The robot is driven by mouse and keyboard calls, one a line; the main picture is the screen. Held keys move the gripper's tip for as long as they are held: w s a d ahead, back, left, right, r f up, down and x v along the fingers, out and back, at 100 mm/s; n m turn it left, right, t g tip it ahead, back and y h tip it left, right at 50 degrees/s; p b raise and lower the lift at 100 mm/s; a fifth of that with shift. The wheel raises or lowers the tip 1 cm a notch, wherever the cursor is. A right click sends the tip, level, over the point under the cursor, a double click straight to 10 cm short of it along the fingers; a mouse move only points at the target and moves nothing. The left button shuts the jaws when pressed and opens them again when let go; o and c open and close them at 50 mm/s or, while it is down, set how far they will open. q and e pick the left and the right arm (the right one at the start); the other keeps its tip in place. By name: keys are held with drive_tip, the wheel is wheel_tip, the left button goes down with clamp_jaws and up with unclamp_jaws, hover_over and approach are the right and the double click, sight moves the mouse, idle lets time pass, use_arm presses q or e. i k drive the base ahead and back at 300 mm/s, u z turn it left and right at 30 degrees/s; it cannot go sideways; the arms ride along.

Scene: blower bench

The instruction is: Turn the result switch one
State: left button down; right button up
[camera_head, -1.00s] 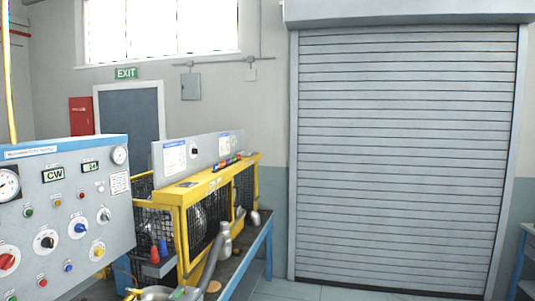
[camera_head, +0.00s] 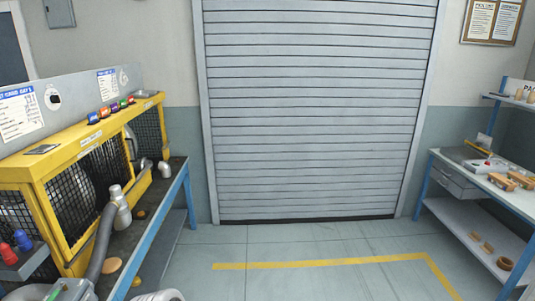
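No switch can be read as the result switch at this size. A dark round knob (camera_head: 53,98) sits on the grey back panel (camera_head: 75,92) above the yellow caged blower bench (camera_head: 92,148) at left. A grey box with a small red button (camera_head: 487,164) stands on the right-hand workbench (camera_head: 516,198). The control panel with dials and knobs is out of view now.
A grey roller shutter (camera_head: 320,110) fills the back. The floor (camera_head: 330,250) in the middle is clear, with a yellow line (camera_head: 320,263). A grey hose (camera_head: 101,241) and a metal bottle (camera_head: 121,209) are on the left bench.

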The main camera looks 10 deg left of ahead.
sight(55, 99)
drive_tip(key=u, duration=0.2)
drive_tip(key=i, duration=2.05)
drive_tip(key=u, duration=1.6)
drive_tip(key=i, duration=1.15)
drive_tip(key=u, duration=1.1)
